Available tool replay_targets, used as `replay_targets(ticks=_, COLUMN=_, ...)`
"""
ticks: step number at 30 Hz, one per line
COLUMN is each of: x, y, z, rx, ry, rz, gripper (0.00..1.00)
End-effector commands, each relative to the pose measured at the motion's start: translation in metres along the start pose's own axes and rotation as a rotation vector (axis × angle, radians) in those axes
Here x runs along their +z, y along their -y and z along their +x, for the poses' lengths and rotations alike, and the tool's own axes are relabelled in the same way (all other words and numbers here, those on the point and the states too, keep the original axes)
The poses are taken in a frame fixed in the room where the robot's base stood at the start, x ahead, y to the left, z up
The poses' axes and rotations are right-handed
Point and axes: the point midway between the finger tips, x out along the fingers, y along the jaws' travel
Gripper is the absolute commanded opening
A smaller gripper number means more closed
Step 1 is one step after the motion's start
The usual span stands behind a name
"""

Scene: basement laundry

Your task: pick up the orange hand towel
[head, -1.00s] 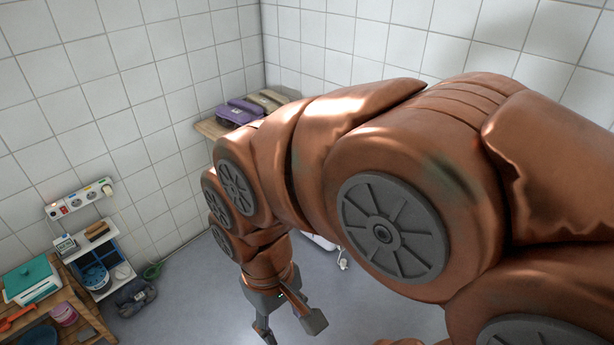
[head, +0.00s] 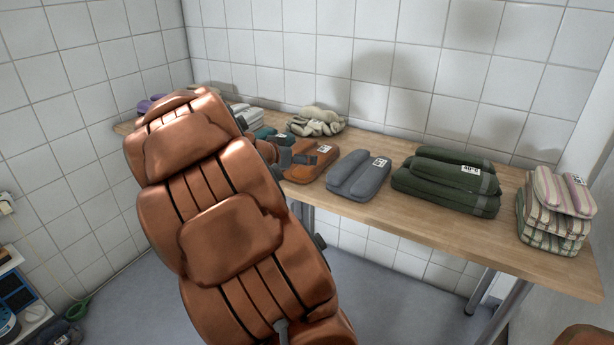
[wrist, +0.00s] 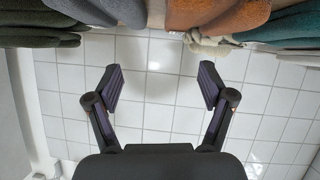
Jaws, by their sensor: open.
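The orange hand towel (head: 318,160) lies folded on the wooden table, with a white label on top. In the head view it sits between a grey towel and a teal one, its left part hidden by my arm. My gripper is mostly hidden behind my arm there; a dark part of it shows at the towel's left side. In the wrist view my gripper (wrist: 160,84) is open, with nothing between its fingers. The orange towel (wrist: 205,14) shows at the top edge of that view, beyond the fingertips and right of centre, partly cut off.
The wooden table (head: 425,227) runs along the tiled wall. A grey towel (head: 359,177) lies right of the orange one, then a dark green stack (head: 445,184) and a striped stack (head: 556,212). A crumpled cream cloth (head: 316,121) lies behind. Bare wood shows between the piles.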

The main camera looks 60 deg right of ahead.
Motion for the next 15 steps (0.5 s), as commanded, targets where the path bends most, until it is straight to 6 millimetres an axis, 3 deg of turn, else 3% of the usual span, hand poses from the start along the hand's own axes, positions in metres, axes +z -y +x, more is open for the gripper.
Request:
replay_targets(ticks=1, x=0.012, y=0.007, z=0.022, rx=-0.003, ry=-0.02, rz=0.029, gripper=0.81)
replay_targets(ticks=4, x=0.014, y=0.018, z=0.045, rx=-0.022, ry=-0.052, rz=0.077, gripper=0.81)
replay_targets(ticks=15, x=0.012, y=0.031, z=0.079, rx=-0.048, ry=-0.073, rz=0.127, gripper=0.81)
